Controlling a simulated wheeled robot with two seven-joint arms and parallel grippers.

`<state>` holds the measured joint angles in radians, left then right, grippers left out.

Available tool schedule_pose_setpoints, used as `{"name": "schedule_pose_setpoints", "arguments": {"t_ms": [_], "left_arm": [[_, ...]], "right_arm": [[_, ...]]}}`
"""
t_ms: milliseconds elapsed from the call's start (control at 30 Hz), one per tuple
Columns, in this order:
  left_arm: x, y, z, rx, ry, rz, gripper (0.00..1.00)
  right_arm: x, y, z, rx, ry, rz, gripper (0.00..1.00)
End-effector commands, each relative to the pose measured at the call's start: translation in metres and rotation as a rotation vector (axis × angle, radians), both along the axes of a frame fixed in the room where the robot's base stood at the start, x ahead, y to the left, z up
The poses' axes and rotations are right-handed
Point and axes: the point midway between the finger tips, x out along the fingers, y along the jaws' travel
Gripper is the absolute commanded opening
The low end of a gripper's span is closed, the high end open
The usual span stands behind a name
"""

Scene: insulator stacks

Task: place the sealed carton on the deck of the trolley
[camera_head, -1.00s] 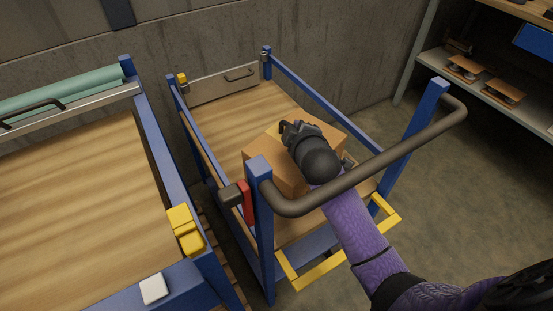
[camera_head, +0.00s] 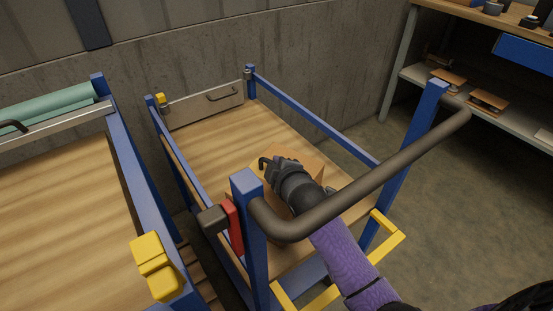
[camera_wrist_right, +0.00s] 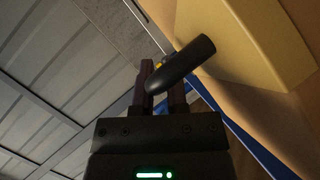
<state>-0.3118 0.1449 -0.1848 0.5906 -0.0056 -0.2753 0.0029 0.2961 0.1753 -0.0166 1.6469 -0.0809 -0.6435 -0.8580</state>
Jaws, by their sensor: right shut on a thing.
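The brown carton (camera_head: 311,160) is inside the blue-framed trolley, over its wooden deck (camera_head: 212,142), behind the near push bar. My right gripper (camera_head: 272,167) reaches over that bar and covers much of the carton. My left gripper is out of view.
The grey push bar (camera_head: 370,180) and blue posts (camera_head: 250,235) stand close around my right arm. A second wood-topped trolley (camera_head: 60,210) is at left. A concrete wall is behind, and shelving (camera_head: 480,110) is at right. Bare deck lies beyond the carton.

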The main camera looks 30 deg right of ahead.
Motion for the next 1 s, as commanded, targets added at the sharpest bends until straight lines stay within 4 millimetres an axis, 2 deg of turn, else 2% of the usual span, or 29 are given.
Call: {"name": "schedule_pose_setpoints", "arguments": {"t_ms": [267,300,433,667,767,867,1000], "left_arm": [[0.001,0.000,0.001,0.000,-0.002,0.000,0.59],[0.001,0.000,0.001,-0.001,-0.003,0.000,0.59],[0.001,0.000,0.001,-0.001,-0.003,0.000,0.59],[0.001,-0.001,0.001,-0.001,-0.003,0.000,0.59],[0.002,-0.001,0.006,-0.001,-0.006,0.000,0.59],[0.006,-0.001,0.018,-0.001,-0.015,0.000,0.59],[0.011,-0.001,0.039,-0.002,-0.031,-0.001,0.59]], "right_arm": [[0.001,0.000,0.002,-0.001,-0.005,-0.001,0.00],[0.000,0.000,0.000,0.000,0.002,-0.001,0.24],[0.000,0.000,0.000,0.000,0.002,-0.001,0.51],[0.000,0.000,0.000,-0.001,0.001,-0.002,0.53],[-0.004,0.000,0.006,-0.001,0.000,-0.001,0.53],[-0.020,0.002,0.017,-0.001,0.000,-0.001,0.53],[-0.053,0.007,0.033,-0.001,0.000,-0.001,0.53]]}}
